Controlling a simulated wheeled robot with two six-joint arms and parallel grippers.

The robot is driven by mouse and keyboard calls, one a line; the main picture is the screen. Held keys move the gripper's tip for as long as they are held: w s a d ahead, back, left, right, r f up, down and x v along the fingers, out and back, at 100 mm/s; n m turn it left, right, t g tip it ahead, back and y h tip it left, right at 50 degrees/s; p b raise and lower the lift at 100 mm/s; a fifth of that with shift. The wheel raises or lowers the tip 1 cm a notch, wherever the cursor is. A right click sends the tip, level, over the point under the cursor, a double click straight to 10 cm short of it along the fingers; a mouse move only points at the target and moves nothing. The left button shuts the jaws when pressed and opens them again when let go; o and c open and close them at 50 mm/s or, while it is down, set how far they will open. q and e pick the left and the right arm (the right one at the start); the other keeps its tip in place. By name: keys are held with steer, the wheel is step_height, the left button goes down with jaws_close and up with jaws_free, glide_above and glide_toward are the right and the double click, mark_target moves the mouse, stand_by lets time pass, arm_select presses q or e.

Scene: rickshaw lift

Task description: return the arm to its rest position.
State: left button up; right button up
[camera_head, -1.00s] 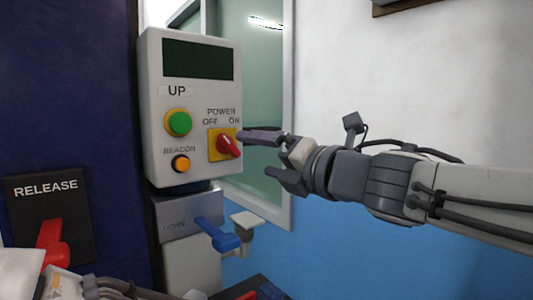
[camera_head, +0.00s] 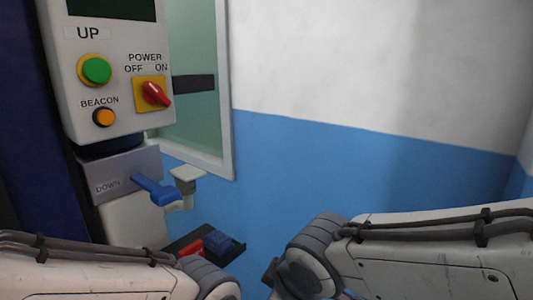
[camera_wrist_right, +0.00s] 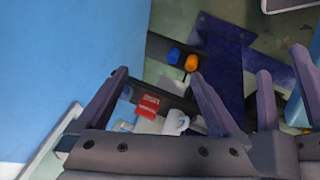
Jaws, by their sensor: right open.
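My right arm (camera_head: 430,250) comes in from the right in the head view and lies folded low, clear of the control box (camera_head: 105,60). Its gripper is hidden there. In the right wrist view the right gripper (camera_wrist_right: 160,74) has its two dark fingers spread with nothing held between them. My left arm (camera_head: 90,275) lies along the bottom left of the head view, with its gripper out of sight there. Another pair of dark fingers (camera_wrist_right: 282,65), possibly my left gripper's, stands at the right of the wrist view. The red power knob (camera_head: 155,94) sits on its yellow plate, untouched.
The box also has a green UP button (camera_head: 97,70) and an orange BEACON button (camera_head: 104,117). Below are a blue DOWN lever (camera_head: 154,189) and a dark tray with red and blue items. A blue and white wall (camera_head: 380,170) stands behind; the space before it is free.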

steer(key=s+d+f+m+g+h, duration=0.1)
steer(key=s+d+f+m+g, duration=0.15)
steer(key=s, duration=0.35)
steer(key=s+d+f+m+g, duration=0.1)
steer(key=s+f+m+g, duration=0.15)
steer(key=s, duration=0.25)
step_height(320, 180, up, 12)
steer(key=s+p, duration=0.1)
steer(key=p, duration=1.2)
steer(key=shift+s, duration=0.25)
steer(key=shift+a, duration=0.1)
